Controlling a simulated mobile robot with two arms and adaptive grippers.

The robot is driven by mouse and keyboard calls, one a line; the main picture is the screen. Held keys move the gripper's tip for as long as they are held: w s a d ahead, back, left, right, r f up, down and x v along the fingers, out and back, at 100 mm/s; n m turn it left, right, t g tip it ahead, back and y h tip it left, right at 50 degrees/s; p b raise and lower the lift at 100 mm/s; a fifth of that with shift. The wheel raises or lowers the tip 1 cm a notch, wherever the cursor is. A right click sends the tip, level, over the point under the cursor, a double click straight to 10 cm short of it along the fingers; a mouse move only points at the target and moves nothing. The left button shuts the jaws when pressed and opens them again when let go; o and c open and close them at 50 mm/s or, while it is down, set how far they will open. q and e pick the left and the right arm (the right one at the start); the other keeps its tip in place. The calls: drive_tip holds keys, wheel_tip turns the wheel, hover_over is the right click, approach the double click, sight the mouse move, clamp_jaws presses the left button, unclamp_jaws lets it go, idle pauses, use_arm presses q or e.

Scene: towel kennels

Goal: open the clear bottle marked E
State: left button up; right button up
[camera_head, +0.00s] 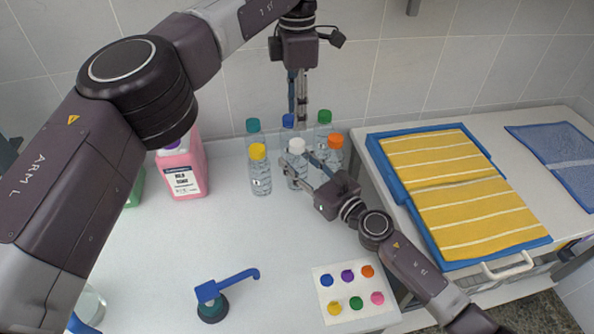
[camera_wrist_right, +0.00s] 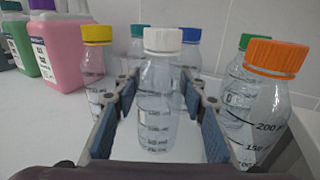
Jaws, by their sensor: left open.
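Several clear bottles stand in a cluster at the back of the white table, and I cannot read a letter E on any. The white-capped bottle (camera_head: 297,147) is upright with its cap on; it also shows in the right wrist view (camera_wrist_right: 161,85). My right gripper (camera_head: 299,172) is open, its blue-padded fingers on both sides of this bottle, with small gaps seen in the wrist view (camera_wrist_right: 160,100). My left gripper (camera_head: 297,105) is open and empty, pointing down above the back of the cluster, near the blue-capped bottle (camera_head: 288,121).
Close neighbours are the yellow-capped (camera_head: 259,172), orange-capped (camera_head: 335,142), green-capped (camera_head: 323,118) and teal-capped (camera_head: 253,126) bottles. A pink jug (camera_head: 182,170) stands left. A blue-handled tool (camera_head: 212,292) and a colour-dot card (camera_head: 350,304) lie in front. The table's middle is clear.

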sight(297, 142)
clamp_jaws()
use_arm(q)
drive_tip(key=m, duration=0.5)
drive_tip(key=shift+m, duration=0.4)
drive_tip(key=m, duration=0.4)
drive_tip(key=shift+m, duration=0.4)
drive_tip(key=m, duration=1.1)
drive_tip(key=shift+f+m, duration=0.4)
drive_tip(key=shift+f, duration=3.6)
